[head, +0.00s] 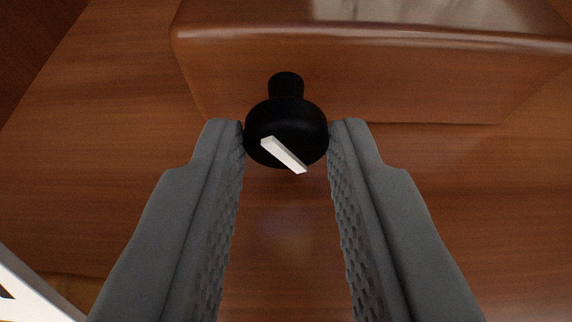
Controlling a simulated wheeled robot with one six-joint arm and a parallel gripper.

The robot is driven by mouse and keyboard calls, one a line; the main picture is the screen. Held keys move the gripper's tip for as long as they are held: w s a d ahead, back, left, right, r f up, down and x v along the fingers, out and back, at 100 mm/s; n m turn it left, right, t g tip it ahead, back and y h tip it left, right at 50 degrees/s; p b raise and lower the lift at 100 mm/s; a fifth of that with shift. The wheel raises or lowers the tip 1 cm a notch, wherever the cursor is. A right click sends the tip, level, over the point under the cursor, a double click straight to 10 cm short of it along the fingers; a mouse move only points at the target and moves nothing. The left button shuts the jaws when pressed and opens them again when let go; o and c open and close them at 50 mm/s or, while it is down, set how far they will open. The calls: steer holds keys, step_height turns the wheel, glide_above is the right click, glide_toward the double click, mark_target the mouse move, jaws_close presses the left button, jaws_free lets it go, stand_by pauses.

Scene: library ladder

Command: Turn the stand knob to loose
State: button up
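The stand knob (290,122) is round and black, on a short black stem. It sticks out from the side of a polished wooden block. A white pointer bar (284,155) on its face lies aslant, from upper left to lower right. My gripper (286,140) has its two grey fingers on either side of the knob. The fingertips are at the knob's left and right edges and look to touch it or nearly so. Nothing else is between the fingers. The marks for loose are not in view.
The wooden block (400,75) with a rounded top edge spans the upper part of the view. A flat brown wood surface (110,180) lies behind and below it. A white panel (30,290) with a dark mark shows at the lower left corner. The space below the knob is clear.

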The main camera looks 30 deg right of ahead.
steer(key=shift+w+a+n+g+h, duration=0.1)
steer(key=shift+n+g+h, duration=0.3)
steer(key=shift+n+h, duration=0.5)
steer(key=o, duration=1)
steer(key=v, duration=1.7)
steer(key=shift+s+r, duration=0.2)
steer(key=shift+s, duration=0.1)
